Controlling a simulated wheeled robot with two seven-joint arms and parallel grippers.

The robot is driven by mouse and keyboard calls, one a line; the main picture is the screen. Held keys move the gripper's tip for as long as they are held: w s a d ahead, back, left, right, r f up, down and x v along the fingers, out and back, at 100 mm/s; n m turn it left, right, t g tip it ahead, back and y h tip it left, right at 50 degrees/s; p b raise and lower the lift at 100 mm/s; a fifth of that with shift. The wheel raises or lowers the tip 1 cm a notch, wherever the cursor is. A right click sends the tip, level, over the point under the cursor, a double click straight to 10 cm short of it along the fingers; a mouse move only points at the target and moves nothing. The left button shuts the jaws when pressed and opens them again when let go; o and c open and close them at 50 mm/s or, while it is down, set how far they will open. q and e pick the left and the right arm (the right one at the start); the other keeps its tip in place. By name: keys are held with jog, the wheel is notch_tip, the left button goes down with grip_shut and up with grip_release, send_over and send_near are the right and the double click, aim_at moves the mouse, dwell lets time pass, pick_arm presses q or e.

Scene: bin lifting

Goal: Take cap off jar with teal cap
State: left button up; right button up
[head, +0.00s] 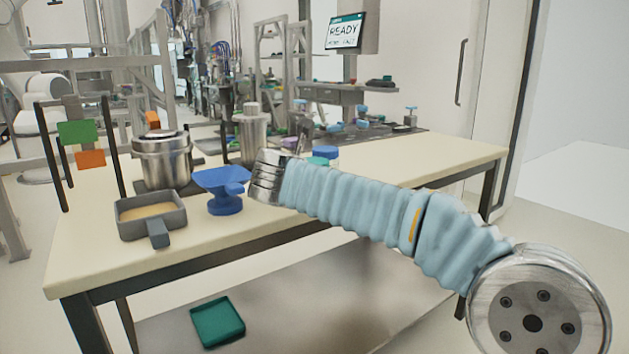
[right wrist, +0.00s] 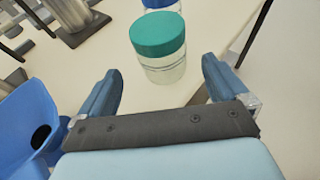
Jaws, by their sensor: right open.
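The jar with the teal cap (right wrist: 158,35) stands upright on the table in the right wrist view. Its body is clear, and the cap is on it. In the head view only its teal cap (head: 318,161) shows above my right arm; the body is hidden. My right gripper (right wrist: 162,68) is open and empty, with its two blue fingers spread on the near side of the jar, apart from it. In the head view, my right arm reaches leftward over the table, and its fingers cannot be made out. My left gripper is not in view.
A jar with a blue cap (head: 325,151) stands just behind the teal-capped one. A blue scoop-like holder (head: 222,186), a grey square pan (head: 150,216) and a metal canister (head: 163,162) stand to the left. The table's (head: 430,155) right part is clear. A green tray (head: 217,322) lies below.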

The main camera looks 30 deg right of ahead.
jog(key=x, duration=0.2)
jog(key=shift+w+d+f, duration=0.1)
jog(key=shift+w+d, duration=0.05)
jog(key=shift+w, duration=0.05)
jog(key=shift+f+x, duration=0.2)
jog(key=shift+x, duration=1.15)
jog(key=shift+f+x, duration=0.2)
jog(key=shift+x, duration=1.15)
jog(key=shift+s, duration=0.2)
jog(key=c, duration=1.1)
jog(key=shift+r, duration=0.15)
